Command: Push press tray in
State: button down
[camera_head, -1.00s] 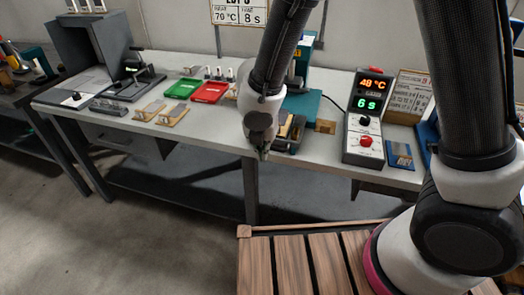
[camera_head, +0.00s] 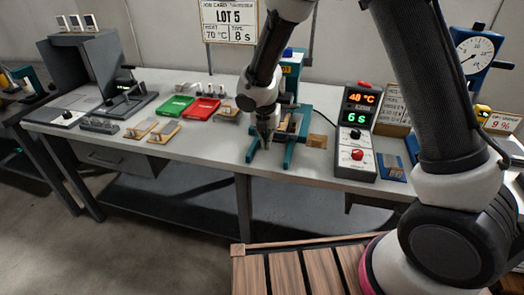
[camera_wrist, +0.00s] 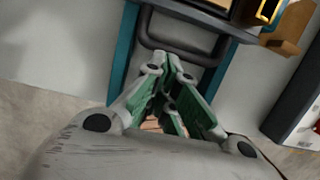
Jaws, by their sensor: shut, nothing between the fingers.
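The press (camera_head: 292,90) is teal and stands at the back of the bench, partly hidden behind my arm. Its teal rails (camera_wrist: 125,50) reach toward the bench's front edge. The dark press tray (camera_wrist: 222,18) sits between the rails, with a dark loop handle (camera_wrist: 205,58) facing me. In the head view the tray (camera_head: 291,125) is partly covered by my gripper. My gripper (camera_head: 266,142) is shut and empty, pointing down at the front of the press. In the wrist view its green-padded fingers (camera_wrist: 172,62) are close to the handle; I cannot tell whether they touch it.
A control box (camera_head: 357,130) with lit readouts stands right of the press. Red (camera_head: 201,108) and green (camera_head: 175,106) trays and wooden pieces (camera_head: 165,131) lie to the left. A wooden slatted surface (camera_head: 310,270) is in front, below bench height.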

jog(key=shift+w+d, duration=0.2)
jog(key=shift+w, duration=0.45)
jog(key=shift+w+d, duration=0.25)
jog(key=shift+w, duration=0.35)
jog(key=shift+w+d, duration=0.2)
jog(key=shift+w, duration=0.45)
jog(key=shift+r, duration=0.1)
jog(key=shift+s+a, duration=0.1)
